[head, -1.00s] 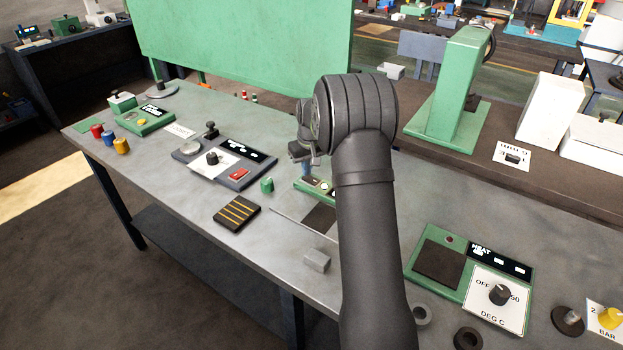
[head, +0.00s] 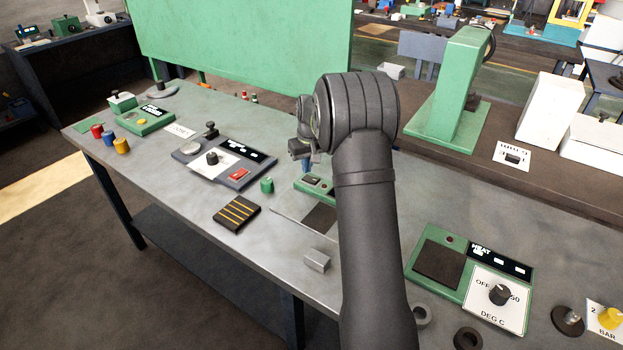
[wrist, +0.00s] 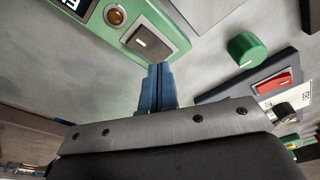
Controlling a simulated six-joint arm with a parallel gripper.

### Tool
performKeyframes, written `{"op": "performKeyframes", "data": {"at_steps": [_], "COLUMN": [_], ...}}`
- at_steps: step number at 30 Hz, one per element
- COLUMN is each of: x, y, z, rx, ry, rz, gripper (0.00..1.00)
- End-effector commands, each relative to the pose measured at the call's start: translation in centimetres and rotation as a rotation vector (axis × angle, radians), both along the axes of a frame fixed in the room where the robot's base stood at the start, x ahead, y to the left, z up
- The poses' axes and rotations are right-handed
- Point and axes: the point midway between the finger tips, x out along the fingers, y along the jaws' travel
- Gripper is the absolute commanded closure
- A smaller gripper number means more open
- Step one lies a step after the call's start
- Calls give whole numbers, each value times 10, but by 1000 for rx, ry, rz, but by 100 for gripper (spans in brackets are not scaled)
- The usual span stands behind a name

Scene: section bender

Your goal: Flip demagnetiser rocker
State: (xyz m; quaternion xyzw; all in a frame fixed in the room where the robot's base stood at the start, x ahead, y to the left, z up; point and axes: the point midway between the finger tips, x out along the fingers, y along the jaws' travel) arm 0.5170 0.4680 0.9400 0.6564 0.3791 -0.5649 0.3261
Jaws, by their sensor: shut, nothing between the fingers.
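The rocker (wrist: 150,40) is a dark switch with a white mark, set in a green panel (wrist: 160,22) beside an amber lamp (wrist: 115,15). In the head view the rocker (head: 312,180) shows small on the green unit just below my gripper (head: 306,166). The unit's right part is hidden behind my arm. In the wrist view my gripper (wrist: 158,67) has its blue fingers closed together and empty. The fingertips are right at the rocker's near edge in that view; I cannot tell whether they touch it.
A green knob (head: 267,185) stands left of the unit, near a grey panel with a red rocker (head: 238,174). A black striped block (head: 237,212) and a small grey block (head: 317,261) lie toward the front edge. A heater unit (head: 437,263) is on the right.

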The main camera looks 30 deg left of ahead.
Motion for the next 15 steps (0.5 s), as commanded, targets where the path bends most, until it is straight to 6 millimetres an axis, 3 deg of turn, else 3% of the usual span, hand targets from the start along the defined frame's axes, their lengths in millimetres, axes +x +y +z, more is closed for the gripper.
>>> {"op": "performKeyframes", "data": {"at_steps": [15], "x": [0], "y": [0], "z": [43], "rx": [2], "ry": [-2], "rz": [0], "gripper": [100]}}
